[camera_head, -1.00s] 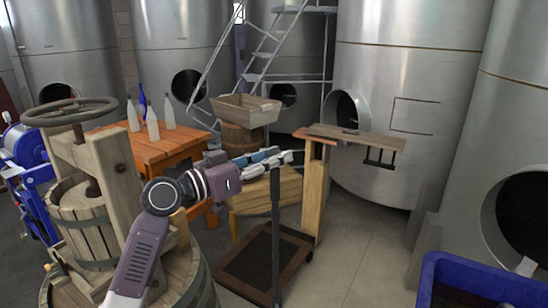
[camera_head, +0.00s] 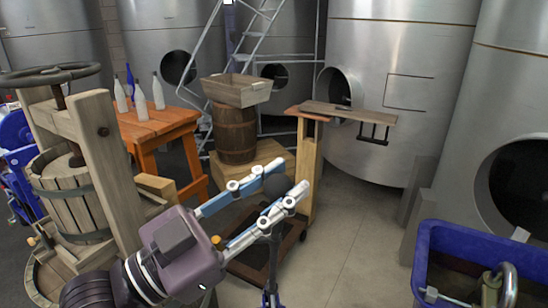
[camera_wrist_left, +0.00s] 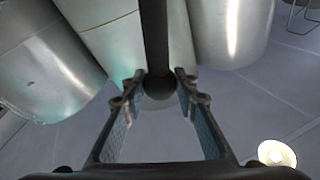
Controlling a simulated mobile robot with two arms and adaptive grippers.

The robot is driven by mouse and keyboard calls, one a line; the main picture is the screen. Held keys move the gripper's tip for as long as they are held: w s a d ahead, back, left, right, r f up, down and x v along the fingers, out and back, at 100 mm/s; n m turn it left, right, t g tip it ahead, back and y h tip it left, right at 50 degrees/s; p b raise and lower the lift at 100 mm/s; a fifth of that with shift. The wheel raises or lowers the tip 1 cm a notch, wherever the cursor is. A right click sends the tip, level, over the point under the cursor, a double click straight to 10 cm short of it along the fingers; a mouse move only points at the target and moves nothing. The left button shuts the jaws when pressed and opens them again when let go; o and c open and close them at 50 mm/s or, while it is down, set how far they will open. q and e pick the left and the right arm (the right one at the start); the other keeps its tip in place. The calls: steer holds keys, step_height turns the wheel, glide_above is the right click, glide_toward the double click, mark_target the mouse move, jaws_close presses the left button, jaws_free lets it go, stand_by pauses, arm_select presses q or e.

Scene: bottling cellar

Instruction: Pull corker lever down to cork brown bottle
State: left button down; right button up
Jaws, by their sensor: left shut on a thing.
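The corker lever is a dark bar (camera_head: 273,245) with a round black knob (camera_head: 276,186) at its end, in the lower middle of the head view. My left gripper (camera_head: 285,178) reaches in from the lower left, its two long fingers on either side of the knob and shut on it. In the left wrist view, the dark bar (camera_wrist_left: 154,40) runs down from the top edge to the knob (camera_wrist_left: 159,86), which sits between the fingertips (camera_wrist_left: 159,88). The corker's body is mostly hidden, and I cannot make out a brown bottle. My right gripper is not in view.
A wooden press (camera_head: 75,185) stands at the left. An orange table (camera_head: 158,126) holds several bottles. A wooden crate (camera_head: 236,92) rests on a barrel (camera_head: 235,135). A blue bin (camera_head: 440,236) is at the lower right. Steel tanks line the back. Floor (camera_head: 360,220) is clear right of centre.

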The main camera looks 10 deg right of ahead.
arm_select(q)
steer(key=shift+s+f+m+g+h, duration=0.15)
steer(key=shift+s+f+m, duration=0.1)
steer(key=shift+s, duration=0.6)
steer(key=shift+s+f+m+g+h, duration=0.15)
steer(key=shift+s+f, duration=0.1)
steer(key=shift+s, duration=0.55)
steer(key=c, duration=1.5)
jaws_free()
steer(key=shift+w, duration=0.15)
steer(key=w+n+y+p, duration=0.1)
steer(key=w+n+p, duration=0.1)
steer(key=w, duration=0.8)
steer(key=w+r+n+y+p, duration=0.1)
steer(key=w+n+p, duration=0.1)
steer(key=w, duration=0.8)
steer(key=w+r+n+y+p, duration=0.1)
steer(key=w+n+y+p, duration=0.1)
steer(key=w, duration=0.8)
steer(key=shift+w+d+n+p, duration=0.15)
steer(key=shift+d+n+p, duration=0.05)
steer(key=shift+n+p, duration=0.2)
